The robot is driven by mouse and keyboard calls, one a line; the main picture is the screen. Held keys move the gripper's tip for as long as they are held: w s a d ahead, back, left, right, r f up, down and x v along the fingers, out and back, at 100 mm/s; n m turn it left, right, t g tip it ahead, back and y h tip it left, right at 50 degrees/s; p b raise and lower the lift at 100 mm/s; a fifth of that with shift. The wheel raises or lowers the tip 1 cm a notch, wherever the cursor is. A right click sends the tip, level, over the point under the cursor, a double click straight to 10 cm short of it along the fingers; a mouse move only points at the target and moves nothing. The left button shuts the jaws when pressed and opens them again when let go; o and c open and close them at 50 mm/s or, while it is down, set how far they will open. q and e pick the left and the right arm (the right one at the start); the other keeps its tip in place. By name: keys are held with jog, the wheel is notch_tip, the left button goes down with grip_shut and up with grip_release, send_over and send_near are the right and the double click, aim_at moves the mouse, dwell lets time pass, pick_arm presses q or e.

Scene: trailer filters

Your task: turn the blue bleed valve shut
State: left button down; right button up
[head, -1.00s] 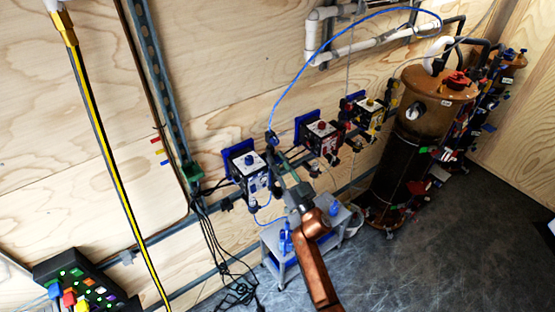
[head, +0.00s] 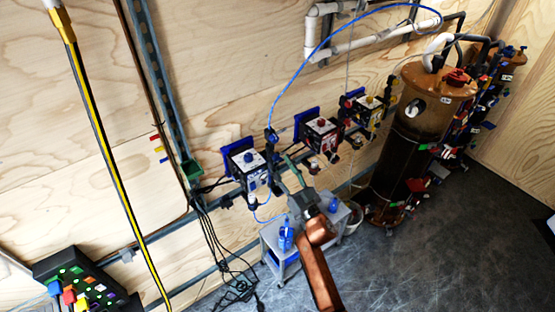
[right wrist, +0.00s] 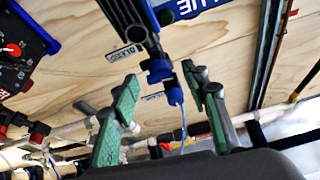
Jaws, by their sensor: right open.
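The blue bleed valve (head: 271,137) shows in the head view as a small blue fitting at the upper right of the blue-marked pump (head: 245,160), with a thin blue tube rising from it. In the right wrist view the blue valve fitting (right wrist: 159,71) hangs from a black body beside a label reading BLEED. My right gripper (head: 293,168) is just below and right of the valve in the head view. Its green-padded fingers (right wrist: 160,78) are spread, with the fitting between them in the picture; I see no contact. My left gripper is not in view.
A red-marked pump (head: 321,136) and a yellow-marked pump (head: 368,112) stand to the right along the wooden wall. A grey cart (head: 282,262) with blue bottles is below. A brown tank (head: 420,140) stands farther right. Dark cables (head: 212,240) hang at the left.

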jog(key=v, duration=0.8)
jog(key=shift+s+d, duration=0.25)
jog(key=shift+s, duration=0.05)
jog(key=shift+f, duration=0.15)
